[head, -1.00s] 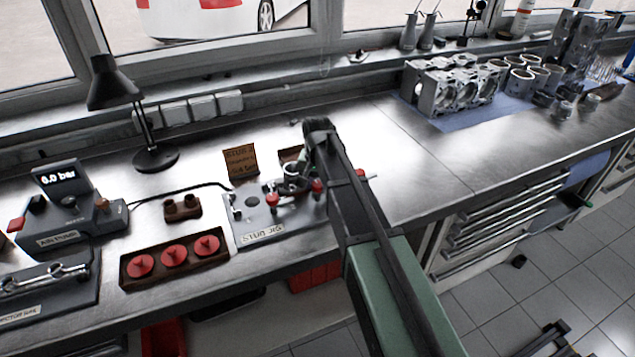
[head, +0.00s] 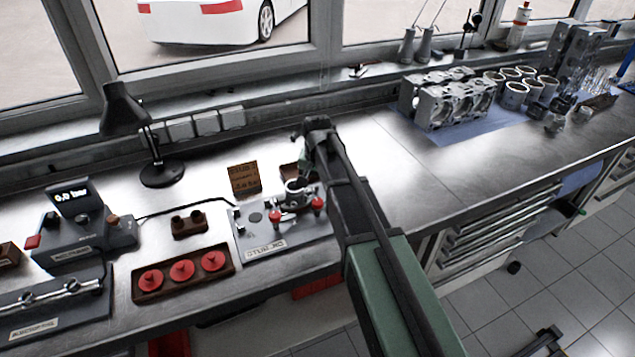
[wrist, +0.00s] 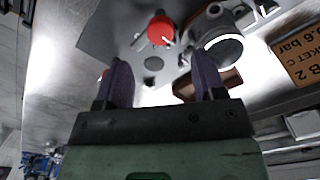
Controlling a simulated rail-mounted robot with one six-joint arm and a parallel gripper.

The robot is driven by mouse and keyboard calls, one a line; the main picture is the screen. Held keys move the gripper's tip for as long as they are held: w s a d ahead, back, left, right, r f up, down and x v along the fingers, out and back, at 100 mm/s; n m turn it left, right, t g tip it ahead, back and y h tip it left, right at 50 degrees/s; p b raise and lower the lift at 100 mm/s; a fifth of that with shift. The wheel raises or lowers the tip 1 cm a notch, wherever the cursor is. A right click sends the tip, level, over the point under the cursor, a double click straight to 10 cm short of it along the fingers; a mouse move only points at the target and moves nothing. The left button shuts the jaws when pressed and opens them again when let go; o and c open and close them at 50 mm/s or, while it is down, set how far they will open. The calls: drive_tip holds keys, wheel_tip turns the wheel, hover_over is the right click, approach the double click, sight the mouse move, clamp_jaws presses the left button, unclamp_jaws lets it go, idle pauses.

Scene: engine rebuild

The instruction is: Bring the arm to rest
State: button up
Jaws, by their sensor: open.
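My arm reaches across the workbench from the lower right in the head view. In the wrist view my gripper (wrist: 163,80) is open, with its two fingers apart and nothing between them. It is above the bench near the stud jig (head: 265,239), a grey plate with red knobs. A ring-shaped metal part (head: 296,191) stands at the jig's back right and also shows in the wrist view (wrist: 221,50), beyond the fingers and apart from them. In the head view the arm hides the fingertips.
A brown sign (head: 243,179) stands behind the jig. A dark tray with red knobs (head: 183,274), an air pump (head: 85,235) and a lamp (head: 160,172) are to the left. An engine block (head: 450,103) sits at back right.

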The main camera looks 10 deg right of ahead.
wheel_tip(320, 180, up, 4)
drive_tip(key=shift+f+p, duration=0.2)
drive_tip(key=shift+p, duration=0.65)
